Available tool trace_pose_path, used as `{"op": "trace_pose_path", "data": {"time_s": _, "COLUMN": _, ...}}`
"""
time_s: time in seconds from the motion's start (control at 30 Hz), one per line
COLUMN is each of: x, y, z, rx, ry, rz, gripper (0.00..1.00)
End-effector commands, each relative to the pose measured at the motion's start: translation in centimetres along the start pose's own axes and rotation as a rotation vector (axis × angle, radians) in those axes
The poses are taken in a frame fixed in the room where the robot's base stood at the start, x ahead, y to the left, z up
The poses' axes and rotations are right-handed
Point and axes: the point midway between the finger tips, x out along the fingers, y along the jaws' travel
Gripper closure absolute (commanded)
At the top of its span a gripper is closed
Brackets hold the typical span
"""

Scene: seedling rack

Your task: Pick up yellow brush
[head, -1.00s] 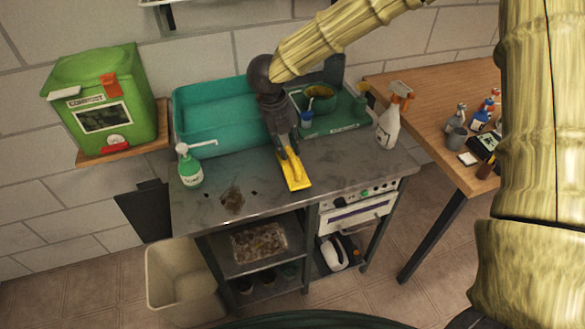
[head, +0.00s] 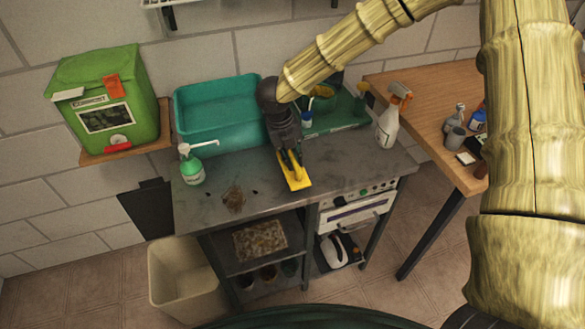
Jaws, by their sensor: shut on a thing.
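The yellow brush (head: 297,184) is a flat yellow piece with a raised handle, over the front part of the grey metal bench (head: 340,172). My gripper (head: 292,166) comes down on it from above, with its dark fingers shut on the handle. My fingers hide part of the handle. I cannot tell whether the underside of the brush touches the bench top.
A teal basin (head: 215,137) stands behind left, a pump bottle (head: 191,165) at the left. A green tray (head: 335,122) is behind my gripper, a spray bottle (head: 389,122) at the right. A dark stain (head: 233,198) marks the bench. The front right bench top is clear.

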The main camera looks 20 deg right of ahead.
Motion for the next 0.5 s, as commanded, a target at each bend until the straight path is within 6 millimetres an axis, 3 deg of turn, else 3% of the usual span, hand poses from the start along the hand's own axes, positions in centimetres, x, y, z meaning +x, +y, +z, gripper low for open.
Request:
{"op": "trace_pose_path", "data": {"time_s": 0.27, "x": -0.5, "y": -0.1, "z": 0.1, "rx": 0.001, "ry": -0.001, "rz": 0.0, "gripper": 1.0}}
{"op": "trace_pose_path", "data": {"time_s": 0.5, "x": -2.8, "y": -0.5, "z": 0.1, "rx": 0.001, "ry": -0.004, "rz": 0.0, "gripper": 1.0}}
